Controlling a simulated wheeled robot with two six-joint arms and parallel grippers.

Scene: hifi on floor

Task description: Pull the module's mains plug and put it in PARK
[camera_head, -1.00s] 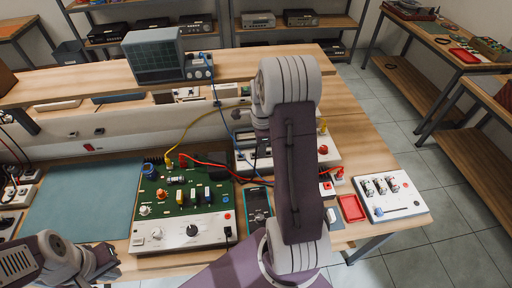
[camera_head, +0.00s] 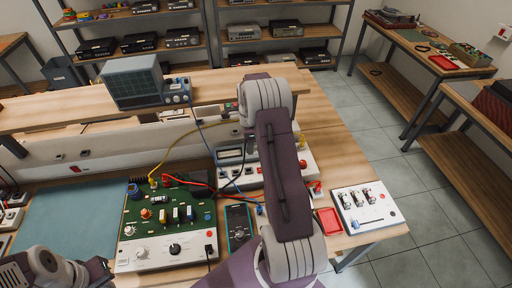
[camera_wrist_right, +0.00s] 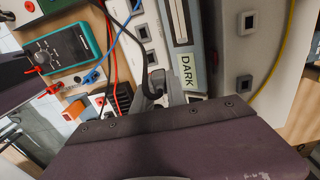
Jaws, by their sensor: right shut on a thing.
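The module (camera_head: 165,220) is a green circuit board with a white front panel, left of centre in the head view. My right gripper (camera_wrist_right: 164,88) is shut on a black mains plug (camera_wrist_right: 152,84), whose black cable rises toward the top of the wrist view. The plug is mostly hidden by the fingers and the dark wrist body. A label reading PARK (camera_wrist_right: 188,70) sits just right of the fingers. In the head view my right arm hides most of the gripper area. My left gripper (camera_head: 85,272) is at the lower left edge, its fingertips unclear.
A multimeter (camera_head: 238,225) with red and blue leads lies right of the module. A red tray (camera_head: 329,221) and a white switch panel (camera_head: 368,208) are farther right. An oscilloscope (camera_head: 133,80) stands on the raised shelf. A yellow cable (camera_head: 175,140) arches over the board.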

